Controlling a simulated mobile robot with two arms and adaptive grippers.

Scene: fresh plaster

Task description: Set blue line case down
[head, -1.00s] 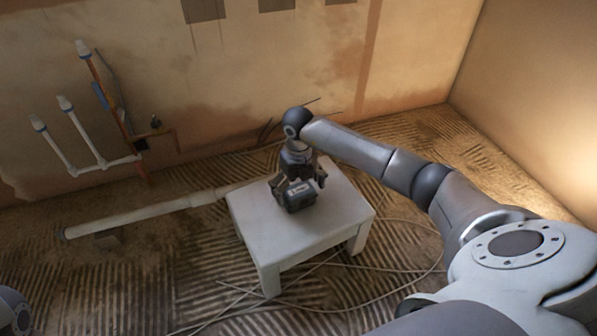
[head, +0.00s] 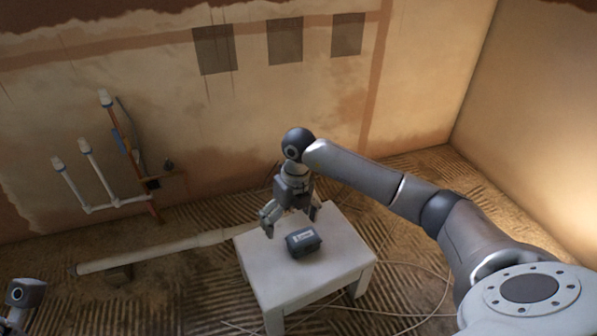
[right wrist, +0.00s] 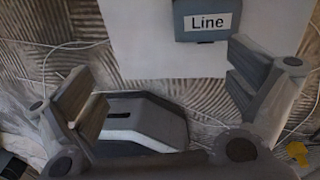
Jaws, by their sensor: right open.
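The blue line case (head: 304,248), a small dark blue-grey box with a white label, rests on the white table (head: 342,262). In the right wrist view the case (right wrist: 188,32) shows at the top, cut by the frame edge, and its label reads "Line". My right gripper (head: 292,219) is open and empty, above the table just behind the case and apart from it. In the right wrist view the spread fingers (right wrist: 165,84) have nothing between them. Part of my left arm shows at the lower left of the head view, with no fingers visible.
A white pipe (head: 150,252) lies on the ridged floor left of the table. Upright pipes (head: 98,170) stand at the back wall. Loose cables (head: 425,312) lie on the floor right of the table. The tabletop around the case is clear.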

